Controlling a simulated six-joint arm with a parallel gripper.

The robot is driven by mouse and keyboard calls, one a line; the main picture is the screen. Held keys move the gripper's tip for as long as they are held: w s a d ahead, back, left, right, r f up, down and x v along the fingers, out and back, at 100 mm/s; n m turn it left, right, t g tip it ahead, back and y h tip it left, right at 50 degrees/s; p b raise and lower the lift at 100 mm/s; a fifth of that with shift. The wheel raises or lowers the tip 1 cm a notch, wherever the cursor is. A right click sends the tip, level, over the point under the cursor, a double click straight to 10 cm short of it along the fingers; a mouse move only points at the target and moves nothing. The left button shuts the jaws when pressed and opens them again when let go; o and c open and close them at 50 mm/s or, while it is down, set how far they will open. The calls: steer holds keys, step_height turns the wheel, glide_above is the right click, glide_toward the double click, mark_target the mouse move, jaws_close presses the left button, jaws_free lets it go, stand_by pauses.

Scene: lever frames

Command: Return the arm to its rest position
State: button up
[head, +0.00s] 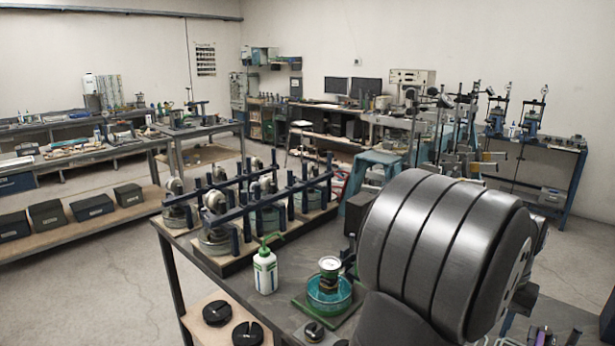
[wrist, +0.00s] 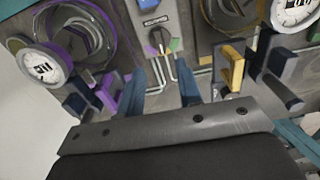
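A large grey, banded, rounded part of my own arm (head: 440,250) fills the lower right of the head view. My gripper is not seen there. In the wrist view, two dark blue fingers of my gripper (wrist: 162,90) stick out beyond a grey plate with screws. They stand apart with a gap between them, and I see nothing held. Beyond the fingertips is a light panel with a black knob (wrist: 158,38). A purple lever (wrist: 109,92) is left of the fingers and a yellow lever (wrist: 232,68) is right of them.
Round gauges (wrist: 46,66) and a dark blue lever (wrist: 284,94) flank the gripper. The floor on the left is open.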

step_height(320, 180, down, 9)
steer(key=shift+f, duration=0.2)
stand_by(0.4)
step_height(320, 180, up, 17)
step_height(320, 180, down, 18)
steer(key=shift+r, duration=0.25)
steer(key=shift+r+n, duration=0.25)
steer(key=shift+n, duration=0.65)
steer(key=n, duration=0.3)
steer(key=shift+n, duration=0.4)
steer(key=n, duration=0.4)
steer(key=shift+r, duration=2.7)
